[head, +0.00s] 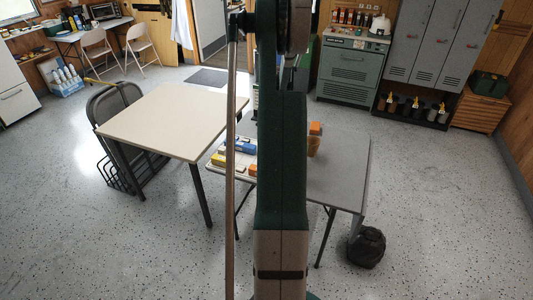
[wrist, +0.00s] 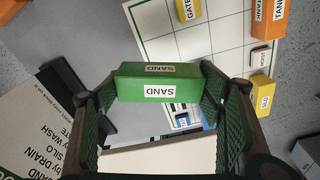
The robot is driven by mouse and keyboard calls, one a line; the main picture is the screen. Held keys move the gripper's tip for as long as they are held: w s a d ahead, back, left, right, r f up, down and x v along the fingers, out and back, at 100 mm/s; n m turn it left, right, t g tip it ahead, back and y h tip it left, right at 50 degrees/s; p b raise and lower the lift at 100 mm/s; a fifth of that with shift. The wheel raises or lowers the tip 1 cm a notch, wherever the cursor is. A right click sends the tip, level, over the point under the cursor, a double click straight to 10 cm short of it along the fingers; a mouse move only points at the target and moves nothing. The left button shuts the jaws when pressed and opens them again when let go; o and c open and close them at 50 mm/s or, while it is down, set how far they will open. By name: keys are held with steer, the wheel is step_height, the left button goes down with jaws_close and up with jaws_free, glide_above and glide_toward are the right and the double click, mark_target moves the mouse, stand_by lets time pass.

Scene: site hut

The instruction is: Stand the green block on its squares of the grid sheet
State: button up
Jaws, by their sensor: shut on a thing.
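The green block (wrist: 160,82), labelled SAND, is between the two green ribbed fingers of my gripper (wrist: 150,92) in the wrist view. The gripper is shut on it. The white grid sheet (wrist: 228,38) lies beyond and below the block, with dark grid lines and a green edge strip. The block appears held above the sheet; its exact height is hard to tell. In the head view my arm hides the gripper and the green block.
On or beside the grid are a yellow GATE block (wrist: 187,9), an orange TANK block (wrist: 267,15), another yellow block (wrist: 262,95) and a partly hidden blue block (wrist: 182,121). A printed card (wrist: 40,125) lies left. The grey table (head: 340,175) adjoins a cream table (head: 170,120).

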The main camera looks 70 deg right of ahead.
steer(key=shift+w+a+n, duration=0.15)
steer(key=shift+a+n, duration=1.75)
steer(key=shift+a, duration=0.1)
steer(key=shift+f+b, duration=0.35)
steer(key=shift+f, duration=2.75)
steer(key=shift+f, duration=0.15)
steer(key=shift+f+b, duration=0.3)
steer(key=shift+f, duration=1.45)
steer(key=shift+f, duration=0.15)
steer(key=o, duration=0.9)
steer(key=shift+r, duration=0.25)
steer(key=r, duration=0.4)
steer(key=s+r+p, duration=0.1)
steer(key=r, duration=0.6)
steer(key=shift+s+r, duration=0.25)
steer(key=shift+r, duration=0.15)
